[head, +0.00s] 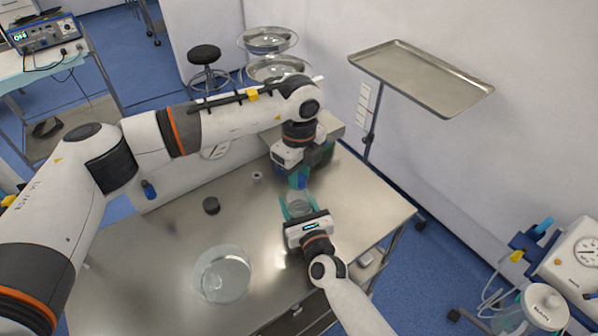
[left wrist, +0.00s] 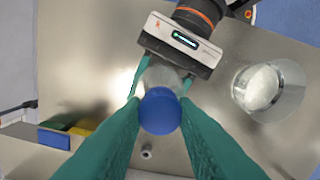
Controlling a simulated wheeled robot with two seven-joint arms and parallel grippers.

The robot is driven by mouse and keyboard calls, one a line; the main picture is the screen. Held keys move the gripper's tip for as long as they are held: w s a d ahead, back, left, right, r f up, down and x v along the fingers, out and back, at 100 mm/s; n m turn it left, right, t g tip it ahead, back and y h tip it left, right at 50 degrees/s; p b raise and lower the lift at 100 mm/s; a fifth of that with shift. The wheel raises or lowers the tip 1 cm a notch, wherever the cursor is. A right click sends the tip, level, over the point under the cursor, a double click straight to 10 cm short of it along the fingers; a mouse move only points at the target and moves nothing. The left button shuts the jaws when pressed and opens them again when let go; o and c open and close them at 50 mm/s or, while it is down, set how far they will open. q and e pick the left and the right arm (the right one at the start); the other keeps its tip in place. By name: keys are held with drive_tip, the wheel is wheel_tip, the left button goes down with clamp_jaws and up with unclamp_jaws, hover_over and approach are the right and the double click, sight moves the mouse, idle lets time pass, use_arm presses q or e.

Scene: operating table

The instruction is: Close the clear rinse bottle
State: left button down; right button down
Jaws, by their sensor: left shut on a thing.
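The clear rinse bottle (head: 299,207) is upright near the table's back right, between the teal fingers of my right gripper (head: 299,205). The fingers press its two sides; it also shows in the left wrist view (left wrist: 161,77). My left gripper (head: 300,180) is above the bottle, pointing down, shut on a blue cap (head: 301,182). In the left wrist view the round cap (left wrist: 160,111) sits between the left fingertips and overlaps the bottle's top. I cannot tell whether cap and bottle neck touch. The left fingers hide part of the bottle.
A glass bowl (head: 222,274) stands at the table's front. Blue and yellow bins (left wrist: 54,138) show in the left wrist view. A raised metal tray (head: 420,78) is at the right.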

use_arm(q)
drive_tip(key=m, duration=3)
drive_tip(key=shift+f, duration=0.1)
drive_tip(key=m, duration=0.5)
drive_tip(key=shift+m, duration=0.3)
drive_tip(key=c, duration=1.1)
unclamp_jaws()
drive_tip(key=shift+c, duration=0.2)
